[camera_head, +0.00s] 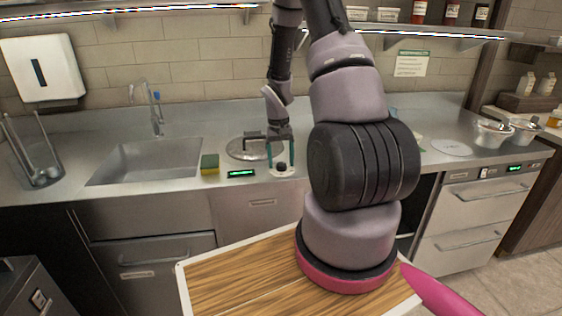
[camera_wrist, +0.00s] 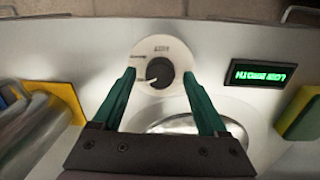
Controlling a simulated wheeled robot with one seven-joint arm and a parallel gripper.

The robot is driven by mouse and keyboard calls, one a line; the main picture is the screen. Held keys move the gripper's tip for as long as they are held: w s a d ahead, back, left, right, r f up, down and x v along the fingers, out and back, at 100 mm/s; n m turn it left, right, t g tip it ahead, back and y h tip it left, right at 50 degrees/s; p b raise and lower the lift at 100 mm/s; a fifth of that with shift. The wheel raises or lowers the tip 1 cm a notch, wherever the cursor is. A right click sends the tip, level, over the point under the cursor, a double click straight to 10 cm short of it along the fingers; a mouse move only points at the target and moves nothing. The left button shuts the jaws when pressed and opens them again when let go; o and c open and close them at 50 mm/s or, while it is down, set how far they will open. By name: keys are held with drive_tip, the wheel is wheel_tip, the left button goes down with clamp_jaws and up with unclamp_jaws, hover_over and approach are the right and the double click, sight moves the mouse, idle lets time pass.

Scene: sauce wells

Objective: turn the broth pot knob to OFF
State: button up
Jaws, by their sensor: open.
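The knob is a small dark dial (camera_wrist: 159,72) on a round white plate (camera_wrist: 143,50), seen in the wrist view; a pale mark on it points toward the lower left. Labels on the plate are too small to read surely. In the head view the knob (camera_head: 281,167) sits at the counter's front edge. My gripper (camera_wrist: 159,74) is open, its two green fingers either side of the knob, with visible gaps. In the head view my gripper (camera_head: 281,150) is over the knob. A small display (camera_wrist: 261,73) with green text, upside down, seems to read LOW BROTH.
A round metal lid (camera_head: 240,150) lies behind the display. A yellow-green sponge (camera_head: 210,164) lies left of the display (camera_head: 241,173). The sink (camera_head: 150,160) is farther left. Metal bowls (camera_head: 493,133) stand at far right.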

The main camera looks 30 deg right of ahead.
drive_tip(key=shift+f, duration=0.1)
clamp_jaws()
drive_tip(key=shift+n, duration=0.3)
drive_tip(key=n, duration=1.1)
drive_tip(key=shift+s+t, duration=0.1)
drive_tip(key=shift+t, duration=0.2)
drive_tip(key=shift+n, duration=0.3)
